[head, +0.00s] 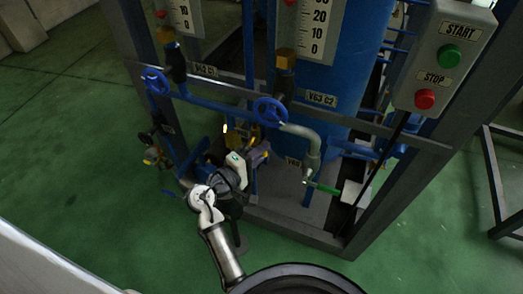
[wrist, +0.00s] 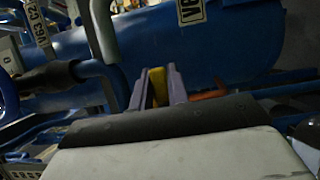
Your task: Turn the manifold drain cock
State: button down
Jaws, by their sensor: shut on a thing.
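My gripper (head: 258,156) reaches in low at the front of the blue frame, beside the brass valve parts (head: 240,136) under the blue pipe. In the wrist view its two grey-purple fingers (wrist: 158,88) are shut on a yellow handle (wrist: 156,86), which appears to be the manifold drain cock. The handle stands upright between the fingers. Its lower end and the cock's body are hidden behind my wrist housing. In the head view the grip is small and partly covered by my wrist.
Two blue handwheels (head: 156,80) (head: 270,111) sit on the pipes above. A green-handled valve (head: 322,187) is to the right under a grey bent pipe (head: 308,138). A START/STOP box (head: 442,60) is at upper right. The blue tank (wrist: 215,45) fills the wrist view's background. Green floor is open at left.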

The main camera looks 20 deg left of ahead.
jog(key=c, duration=1.4)
grip_release()
jog(key=shift+o, duration=0.2)
jog(key=b+v, duration=0.2)
jog(key=v, duration=1.1)
jog(key=shift+s+a+b, duration=0.2)
jog(key=shift+s+b, duration=0.1)
jog(key=shift+s, duration=0.1)
